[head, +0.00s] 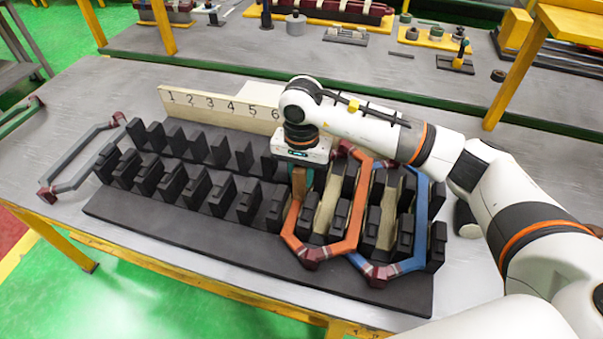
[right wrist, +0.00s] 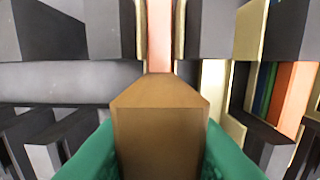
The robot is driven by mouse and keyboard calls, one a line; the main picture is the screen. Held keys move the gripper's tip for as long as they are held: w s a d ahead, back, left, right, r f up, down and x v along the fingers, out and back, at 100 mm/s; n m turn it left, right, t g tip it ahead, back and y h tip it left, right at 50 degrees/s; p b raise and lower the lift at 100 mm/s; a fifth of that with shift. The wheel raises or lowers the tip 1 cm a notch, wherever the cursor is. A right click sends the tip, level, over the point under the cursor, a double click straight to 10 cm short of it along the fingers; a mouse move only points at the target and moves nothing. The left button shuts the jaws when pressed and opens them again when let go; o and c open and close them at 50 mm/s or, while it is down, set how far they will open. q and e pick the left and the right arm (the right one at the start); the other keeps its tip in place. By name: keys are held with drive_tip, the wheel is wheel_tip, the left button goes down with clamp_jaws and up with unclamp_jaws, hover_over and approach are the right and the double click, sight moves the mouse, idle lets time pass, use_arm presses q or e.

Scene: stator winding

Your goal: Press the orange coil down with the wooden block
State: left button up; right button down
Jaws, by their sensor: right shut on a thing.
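The orange coil (head: 352,232) lies in slots of the black toothed stator (head: 200,228), right of its middle, with dark red end pieces. My right gripper (head: 302,178), with green fingers, is shut on the brown wooden block (head: 299,184) above the coil's left side. In the right wrist view the block (right wrist: 160,135) fills the lower middle between the fingers. A strip of the orange coil (right wrist: 160,38) shows in the slot just beyond the block. I cannot tell whether block and coil touch. My left gripper is not in view.
A blue coil (head: 421,205) sits in the stator at the right, overlapping the orange one. A grey coil (head: 75,182) lies at the stator's left end. A numbered board (head: 215,105) stands behind. A green coil (head: 20,118) lies at the table's left edge.

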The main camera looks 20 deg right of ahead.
drive_tip(key=shift+r+p, duration=2.5)
drive_tip(key=shift+r, duration=3.3)
